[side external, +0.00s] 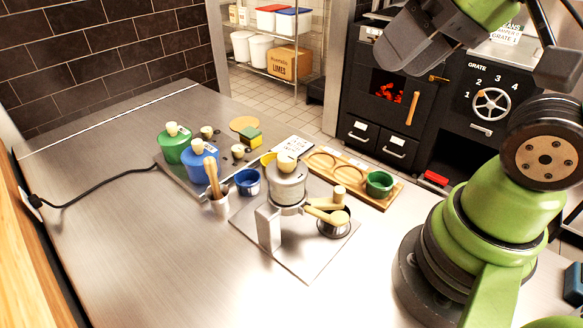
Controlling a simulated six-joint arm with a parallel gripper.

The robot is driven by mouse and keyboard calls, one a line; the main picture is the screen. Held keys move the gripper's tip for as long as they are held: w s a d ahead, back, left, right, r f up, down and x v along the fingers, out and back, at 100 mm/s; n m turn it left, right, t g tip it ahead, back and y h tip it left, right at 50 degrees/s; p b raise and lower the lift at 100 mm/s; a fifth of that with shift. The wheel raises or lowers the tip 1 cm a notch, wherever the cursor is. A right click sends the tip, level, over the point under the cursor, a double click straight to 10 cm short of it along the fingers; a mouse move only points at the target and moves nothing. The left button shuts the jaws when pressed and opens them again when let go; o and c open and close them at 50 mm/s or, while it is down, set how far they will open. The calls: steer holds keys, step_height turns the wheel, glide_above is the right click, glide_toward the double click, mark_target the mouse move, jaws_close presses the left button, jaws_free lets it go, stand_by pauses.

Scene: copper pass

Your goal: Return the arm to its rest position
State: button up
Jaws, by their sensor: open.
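My gripper (408,50) is the dark grey end of my green arm, raised high at the top of the side external view. It is in the air in front of the black oven, above and to the right of the counter items. It is open, and no held object shows in it. The upper arm links run out of the top edge of the picture, so part of the wrist is hidden.
The steel counter (110,230) is bare at left and front. A grey press (287,185) stands mid-counter. A wooden tray (345,168) holds a green cup (379,184).

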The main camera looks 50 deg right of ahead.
steer(key=shift+s+r+m, duration=0.25)
steer(key=shift+s+m, duration=0.05)
steer(key=shift+m, duration=0.1)
